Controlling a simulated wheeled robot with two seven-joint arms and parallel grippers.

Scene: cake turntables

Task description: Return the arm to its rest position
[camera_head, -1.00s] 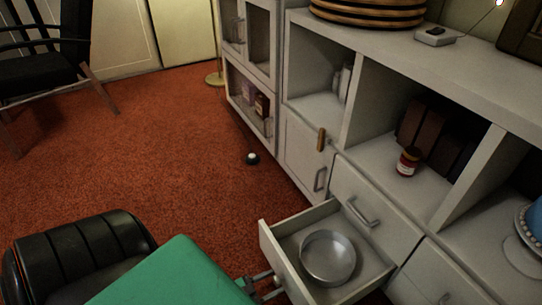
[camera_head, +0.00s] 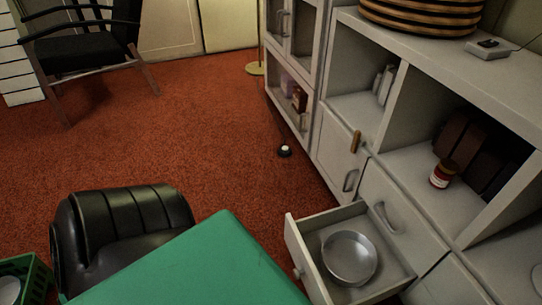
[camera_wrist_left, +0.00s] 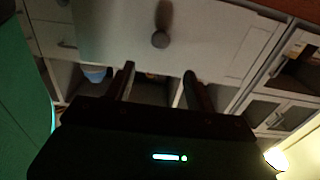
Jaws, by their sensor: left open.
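My left gripper (camera_wrist_left: 158,82) shows in the left wrist view with its two dark fingers apart and nothing visible between them. Pale cabinet fronts lie beyond the fingers, dim and hard to make out. Neither gripper shows in the head view. An open drawer (camera_head: 296,244) stands out from the white cabinet in the head view, with a round metal pan (camera_head: 349,259) lying inside it. My right gripper is in neither view.
A green surface (camera_head: 200,270) fills the lower middle, beside a black padded seat (camera_head: 125,220). A green crate (camera_head: 40,275) is at the lower left. A red-labelled jar (camera_head: 441,175) stands on a shelf. The red carpet (camera_head: 170,130) is largely clear.

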